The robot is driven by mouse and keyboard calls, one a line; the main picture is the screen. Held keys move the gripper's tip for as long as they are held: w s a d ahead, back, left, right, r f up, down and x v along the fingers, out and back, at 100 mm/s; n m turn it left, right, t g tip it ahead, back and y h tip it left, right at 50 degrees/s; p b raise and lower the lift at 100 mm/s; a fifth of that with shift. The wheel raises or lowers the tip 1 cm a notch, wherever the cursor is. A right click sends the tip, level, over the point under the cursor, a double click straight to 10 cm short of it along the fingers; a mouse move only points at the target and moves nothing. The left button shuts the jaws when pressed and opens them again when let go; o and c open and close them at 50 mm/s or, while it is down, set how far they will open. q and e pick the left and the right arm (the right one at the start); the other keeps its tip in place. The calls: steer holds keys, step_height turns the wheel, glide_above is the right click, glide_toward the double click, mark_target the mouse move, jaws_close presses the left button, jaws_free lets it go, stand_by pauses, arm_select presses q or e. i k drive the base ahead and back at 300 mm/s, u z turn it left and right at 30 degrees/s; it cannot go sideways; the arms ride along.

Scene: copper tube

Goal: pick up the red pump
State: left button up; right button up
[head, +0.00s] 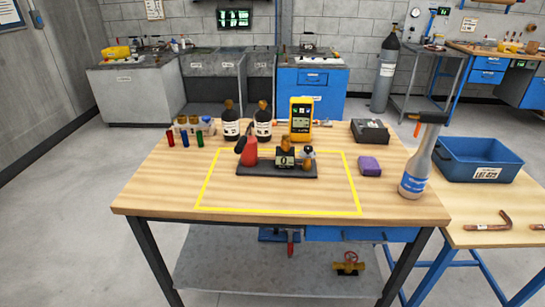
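The red pump (249,153), a small red body with a black part at its upper left, stands at the left end of a dark base plate (277,171). The plate lies inside a yellow outlined rectangle on the wooden table (170,198). A dark and brass device (285,157) and a small fitting with a brass-coloured lower part (307,160) stand on the same plate, to the right of the pump. Neither of my grippers shows in the head view.
Two dark bottles (231,124) and a yellow meter (300,117) stand behind the plate. Small coloured cylinders (185,138) are at the back left. The table's front left is clear.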

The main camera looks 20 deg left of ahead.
mark_target(284, 164)
steer(key=k, duration=0.15)
steer(key=u, duration=0.75)
steer(key=i, duration=0.9)
steer(key=z, duration=0.35)
steer(key=k, duration=0.65)
steer(key=u, duration=0.55)
steer(key=i, duration=1.1)
steer(key=z, duration=0.55)
